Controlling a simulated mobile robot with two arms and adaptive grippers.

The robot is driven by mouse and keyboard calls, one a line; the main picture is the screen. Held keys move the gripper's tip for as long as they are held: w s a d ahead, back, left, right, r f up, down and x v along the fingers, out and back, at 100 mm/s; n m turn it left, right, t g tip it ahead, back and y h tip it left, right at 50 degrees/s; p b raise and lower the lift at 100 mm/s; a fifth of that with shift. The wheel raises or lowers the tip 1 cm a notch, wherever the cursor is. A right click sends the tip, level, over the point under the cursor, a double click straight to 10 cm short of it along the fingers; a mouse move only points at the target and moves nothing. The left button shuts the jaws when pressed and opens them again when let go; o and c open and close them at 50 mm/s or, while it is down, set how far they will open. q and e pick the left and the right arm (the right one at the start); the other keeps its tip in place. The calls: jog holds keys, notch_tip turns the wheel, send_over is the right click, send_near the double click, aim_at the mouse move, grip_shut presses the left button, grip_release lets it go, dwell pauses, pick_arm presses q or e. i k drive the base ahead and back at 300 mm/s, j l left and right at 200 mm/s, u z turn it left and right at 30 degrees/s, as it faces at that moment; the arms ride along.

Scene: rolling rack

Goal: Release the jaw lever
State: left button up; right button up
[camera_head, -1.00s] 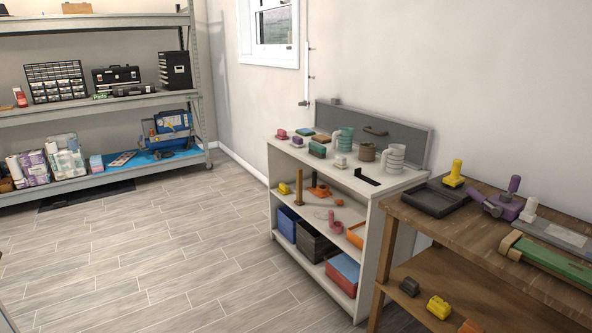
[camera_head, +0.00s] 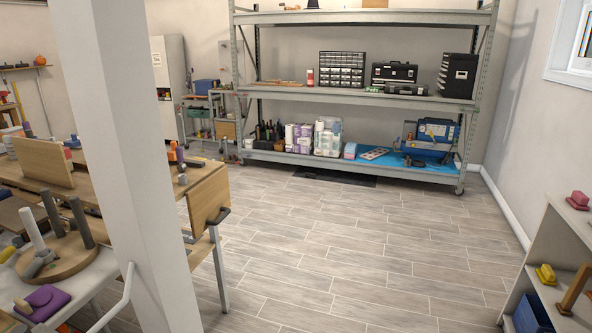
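No jaw lever can be made out for certain at this distance. A blue machine or tool case (camera_head: 428,141) with small yellow and light details sits at the right end of the rolling rack's lower shelf. The grey metal rolling rack (camera_head: 400,101) stands across the room against the back wall, with casters under it. Whether the blue thing has a lever is too small to tell. Neither of my grippers is in view.
A white post (camera_head: 125,140) stands close on the left. Behind it is a wooden workbench (camera_head: 205,185) with a hanging panel. A white shelf unit (camera_head: 565,235) is at the right edge. The tiled floor (camera_head: 340,250) between them is clear up to the rack.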

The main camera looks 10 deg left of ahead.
aim_at(180, 158)
jog(key=i+l+u, duration=0.45)
jog(key=l+u, duration=0.25)
jog(key=i+l+u, duration=0.3)
jog(key=l+u, duration=0.7)
jog(key=i+l, duration=0.05)
jog(key=l, duration=0.05)
